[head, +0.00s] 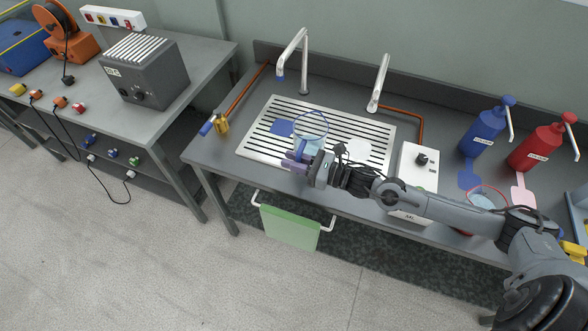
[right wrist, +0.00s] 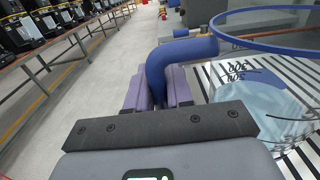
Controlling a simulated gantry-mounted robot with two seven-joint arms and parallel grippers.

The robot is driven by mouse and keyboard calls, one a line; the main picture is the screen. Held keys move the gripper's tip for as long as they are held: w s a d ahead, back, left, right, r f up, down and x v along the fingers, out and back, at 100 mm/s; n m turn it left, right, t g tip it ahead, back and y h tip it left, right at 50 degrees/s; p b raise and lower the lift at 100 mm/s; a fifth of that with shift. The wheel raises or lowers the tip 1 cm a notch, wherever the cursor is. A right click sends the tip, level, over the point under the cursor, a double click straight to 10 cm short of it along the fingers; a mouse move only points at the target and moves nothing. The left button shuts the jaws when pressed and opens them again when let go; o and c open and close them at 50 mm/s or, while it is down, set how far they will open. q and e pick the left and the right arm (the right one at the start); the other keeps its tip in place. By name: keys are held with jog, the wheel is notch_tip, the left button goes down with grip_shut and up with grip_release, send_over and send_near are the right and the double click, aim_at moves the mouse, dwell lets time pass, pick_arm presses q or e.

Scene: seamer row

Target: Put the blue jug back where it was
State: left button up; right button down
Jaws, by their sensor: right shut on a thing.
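The blue jug (head: 312,121) is clear, with a blue rim and a blue handle, and has pale liquid low inside. It is over the slotted steel drain grate (head: 262,150); I cannot tell whether it touches the grate. My right gripper (head: 297,160) is shut on the jug's handle (right wrist: 184,55), with its purple fingers on both sides of it in the right wrist view. The jug looks about upright. A blue patch (head: 281,128) lies on the grate just left of the jug, and a white round patch (head: 359,149) lies to its right. My left gripper is not in view.
Two taps (head: 305,62) (head: 379,82) stand behind the grate. A white control box (head: 416,168) is to its right. A blue pump bottle (head: 483,130), a red pump bottle (head: 541,143) and a red-rimmed jug (head: 484,199) stand further right. A green towel (head: 289,228) hangs on the front rail.

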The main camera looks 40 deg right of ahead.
jog(key=shift+w+f+b, duration=0.1)
jog(key=shift+f+b, duration=0.25)
jog(key=shift+f, duration=1.55)
jog(key=shift+f, duration=0.2)
jog(key=c, duration=1)
grip_release()
jog(key=shift+r, duration=0.1)
